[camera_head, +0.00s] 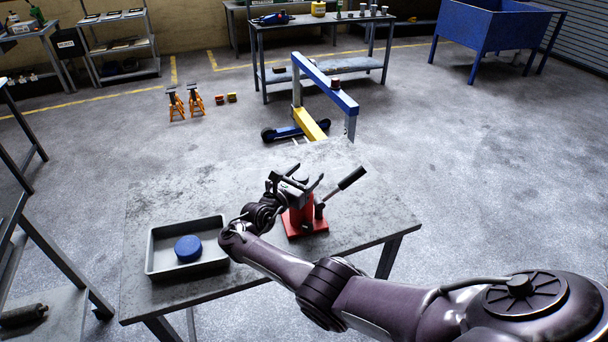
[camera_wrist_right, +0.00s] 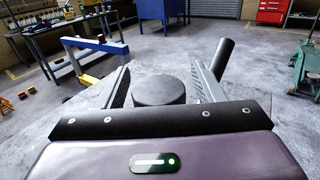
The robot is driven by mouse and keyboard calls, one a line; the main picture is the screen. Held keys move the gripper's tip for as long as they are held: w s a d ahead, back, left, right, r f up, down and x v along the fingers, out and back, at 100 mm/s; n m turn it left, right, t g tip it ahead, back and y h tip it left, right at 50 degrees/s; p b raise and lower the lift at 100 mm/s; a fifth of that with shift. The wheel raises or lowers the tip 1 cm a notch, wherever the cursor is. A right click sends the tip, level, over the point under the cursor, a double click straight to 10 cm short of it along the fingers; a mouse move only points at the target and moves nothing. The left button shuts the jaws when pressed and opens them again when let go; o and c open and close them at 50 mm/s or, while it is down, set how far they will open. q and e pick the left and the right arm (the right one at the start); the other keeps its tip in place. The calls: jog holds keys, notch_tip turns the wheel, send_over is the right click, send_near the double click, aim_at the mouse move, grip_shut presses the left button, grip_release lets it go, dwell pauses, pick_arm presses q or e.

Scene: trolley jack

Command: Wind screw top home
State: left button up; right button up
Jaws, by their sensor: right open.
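A red bottle jack (camera_head: 303,219) stands upright on the grey worktable (camera_head: 175,206). Its handle, with a black grip (camera_head: 351,178), slopes up to the right; the grip also shows in the wrist view (camera_wrist_right: 226,58). The jack's round dark screw top (camera_wrist_right: 159,90) is seen between my right gripper's fingers in the wrist view. My right gripper (camera_head: 308,174) is open at the top of the jack, one finger on each side of the screw top, with visible gaps. In the head view the gripper partly hides the top. My left gripper is out of view.
A grey tray (camera_head: 154,264) holding a blue round disc (camera_head: 188,248) sits on the table's left part. A blue and yellow crane (camera_head: 325,84) stands on the floor behind the table. A workbench (camera_head: 318,66) and a blue bin (camera_head: 486,28) are further back.

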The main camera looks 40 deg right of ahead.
jog(key=shift+a, duration=0.1)
jog(key=shift+s+a, duration=0.1)
jog(key=shift+a, duration=0.2)
jog(key=p+v, duration=0.1)
jog(key=v, duration=0.6)
jog(key=shift+p, duration=0.3)
